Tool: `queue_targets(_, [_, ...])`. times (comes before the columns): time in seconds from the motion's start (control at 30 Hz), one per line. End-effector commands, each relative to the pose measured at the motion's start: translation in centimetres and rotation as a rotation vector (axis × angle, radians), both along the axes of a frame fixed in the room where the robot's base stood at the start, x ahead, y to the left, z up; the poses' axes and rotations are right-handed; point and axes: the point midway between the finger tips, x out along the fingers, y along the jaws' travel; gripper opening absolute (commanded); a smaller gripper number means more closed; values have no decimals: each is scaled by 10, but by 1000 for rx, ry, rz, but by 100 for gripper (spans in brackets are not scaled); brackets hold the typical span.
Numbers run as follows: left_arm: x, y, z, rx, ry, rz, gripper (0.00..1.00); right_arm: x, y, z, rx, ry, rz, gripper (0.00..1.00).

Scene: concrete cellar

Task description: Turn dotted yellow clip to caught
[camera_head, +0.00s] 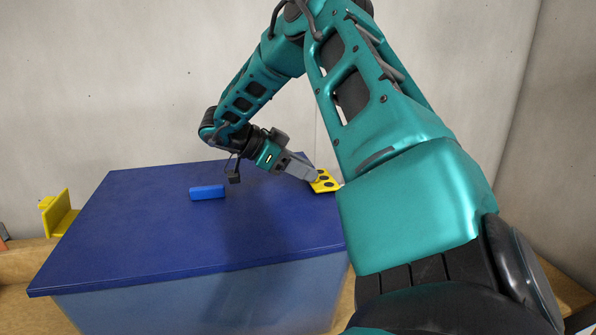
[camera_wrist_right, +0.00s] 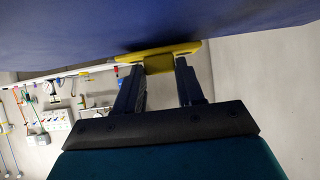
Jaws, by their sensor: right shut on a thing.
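The dotted yellow clip (camera_head: 325,185) sits at the right edge of the blue lid of a box, with dark dots on its face. In the right wrist view the yellow clip (camera_wrist_right: 158,60) lies between the fingertips, close against the blue surface. My right gripper (camera_head: 313,176) is shut on the clip; its fingers (camera_wrist_right: 168,75) are on either side of the yellow part. My right arm hides the area right of the clip. My left gripper is not in view.
The blue lid (camera_head: 150,215) covers a translucent blue box (camera_head: 200,300). A blue block (camera_head: 207,192) lies on the lid left of my gripper. A yellow bracket-shaped piece (camera_head: 58,213) stands beyond the left edge. Tools hang on the wall (camera_wrist_right: 50,115) in the wrist view.

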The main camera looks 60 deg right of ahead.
Motion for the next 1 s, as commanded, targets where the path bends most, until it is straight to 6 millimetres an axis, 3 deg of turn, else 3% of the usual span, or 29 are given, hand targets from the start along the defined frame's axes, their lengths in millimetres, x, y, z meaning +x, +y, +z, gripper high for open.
queue_targets(0.57, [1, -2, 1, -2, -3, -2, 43, -1, -2, -2, -6, 14, -2, 0])
queue_targets(0.6, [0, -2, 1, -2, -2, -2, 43, -1, -2, -2, -6, 14, -2, 42])
queue_targets(0.83, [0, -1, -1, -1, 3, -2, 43, -1, -2, -2, -7, 12, -1, 64])
queue_targets(1.0, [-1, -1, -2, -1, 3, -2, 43, -1, -2, -1, -7, 11, 0, 64])
